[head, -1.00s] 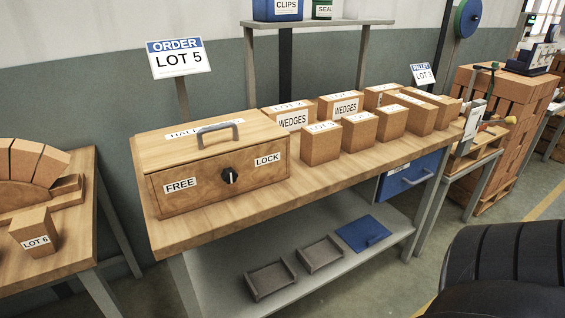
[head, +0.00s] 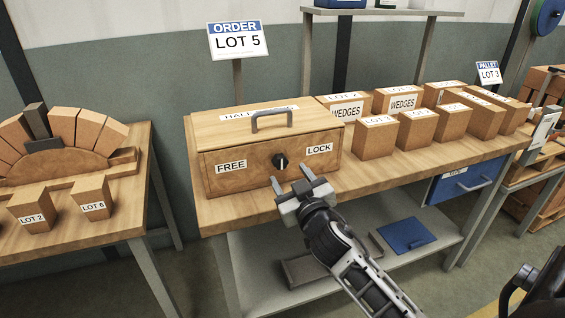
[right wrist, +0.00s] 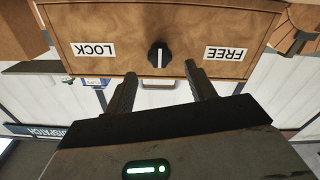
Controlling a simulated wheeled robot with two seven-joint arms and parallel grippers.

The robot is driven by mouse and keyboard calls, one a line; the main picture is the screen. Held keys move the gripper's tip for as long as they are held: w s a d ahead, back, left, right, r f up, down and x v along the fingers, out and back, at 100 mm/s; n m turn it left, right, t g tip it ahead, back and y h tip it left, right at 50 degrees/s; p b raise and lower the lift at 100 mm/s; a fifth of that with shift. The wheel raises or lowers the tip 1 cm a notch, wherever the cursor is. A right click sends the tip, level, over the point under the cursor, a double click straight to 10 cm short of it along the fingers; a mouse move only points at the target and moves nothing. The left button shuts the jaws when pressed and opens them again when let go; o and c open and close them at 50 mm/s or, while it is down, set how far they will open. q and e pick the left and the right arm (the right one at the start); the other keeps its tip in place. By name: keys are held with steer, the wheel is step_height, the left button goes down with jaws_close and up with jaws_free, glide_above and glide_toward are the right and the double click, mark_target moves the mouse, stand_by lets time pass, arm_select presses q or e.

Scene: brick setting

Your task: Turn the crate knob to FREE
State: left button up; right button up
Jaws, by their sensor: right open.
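The wooden crate (head: 235,177) stands on the workbench with a grey handle (head: 282,115) on its lid. Its front has a black knob (head: 280,160) between the FREE label (head: 231,166) on the left and the LOCK label (head: 320,149) on the right. In the upside-down right wrist view, the knob (right wrist: 159,56) shows a white line standing upright, pointing at neither label. My right gripper (head: 290,176) is open and empty in front of the knob and a little below it. Its fingers (right wrist: 160,73) are spread to either side, apart from the knob. My left gripper is out of view.
Several lot boxes (head: 374,138) stand right of the crate on the bench (head: 380,172). A blue drawer (head: 462,183) hangs below it. The lower shelf holds trays and a blue lid (head: 405,233). Left, another table holds a brick arch (head: 62,125) and small blocks.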

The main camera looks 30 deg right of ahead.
mark_target(281, 164)
steer(key=x, duration=0.5)
steer(key=shift+w+d, duration=0.1)
steer(key=shift+w, duration=0.3)
steer(key=c, duration=1)
